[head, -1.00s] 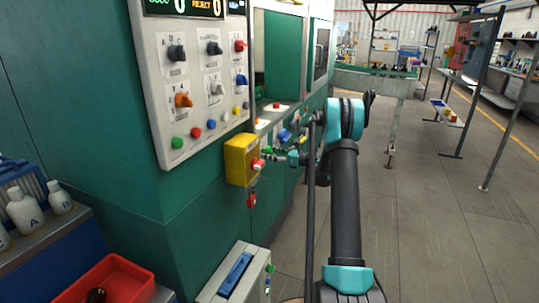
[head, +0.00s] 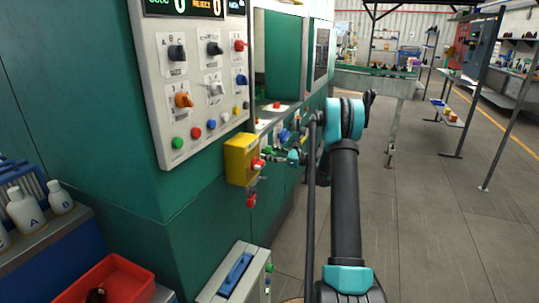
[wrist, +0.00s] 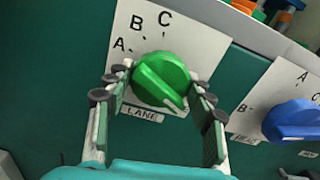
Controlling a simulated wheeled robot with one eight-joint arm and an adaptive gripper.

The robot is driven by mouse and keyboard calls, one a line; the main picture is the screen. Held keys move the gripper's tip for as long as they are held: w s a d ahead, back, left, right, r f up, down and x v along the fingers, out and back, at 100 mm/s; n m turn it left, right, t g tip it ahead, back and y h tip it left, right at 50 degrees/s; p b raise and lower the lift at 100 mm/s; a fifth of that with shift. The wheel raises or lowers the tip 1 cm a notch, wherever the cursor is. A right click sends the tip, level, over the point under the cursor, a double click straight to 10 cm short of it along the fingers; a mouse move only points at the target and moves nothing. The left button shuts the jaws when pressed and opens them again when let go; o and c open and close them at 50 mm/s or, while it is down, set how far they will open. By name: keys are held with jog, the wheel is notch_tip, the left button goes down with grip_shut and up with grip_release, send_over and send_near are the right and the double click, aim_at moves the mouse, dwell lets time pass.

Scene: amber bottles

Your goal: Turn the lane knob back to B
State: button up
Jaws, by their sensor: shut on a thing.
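The green lane knob (wrist: 160,80) sits on a white plate (wrist: 195,45) with the letters A, B and C at its upper left and top. A "LANE" label is below it. A white mark shows at the knob's lower right end; I cannot tell which letter the knob is set to. My gripper (wrist: 160,90) is shut on the knob, one finger on each side. In the head view my gripper (head: 277,156) is small, beside the yellow box on the green machine, and its fingers are hard to make out.
A blue knob (wrist: 292,122) on its own lettered plate is close to the right. The yellow box (head: 241,158) with a red button sticks out near my gripper. A panel (head: 200,90) of other knobs is above left.

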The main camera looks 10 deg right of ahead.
jog(key=n, duration=0.4)
jog(key=shift+n, duration=0.3)
jog(key=n, duration=0.3)
jog(key=shift+n, duration=0.4)
jog(key=n, duration=1.2)
jog(key=shift+n, duration=0.3)
jog(key=n, duration=0.3)
jog(key=shift+n, duration=0.4)
jog(key=n, duration=0.3)
jog(key=shift+s+n, duration=0.1)
jog(key=shift+n, duration=2)
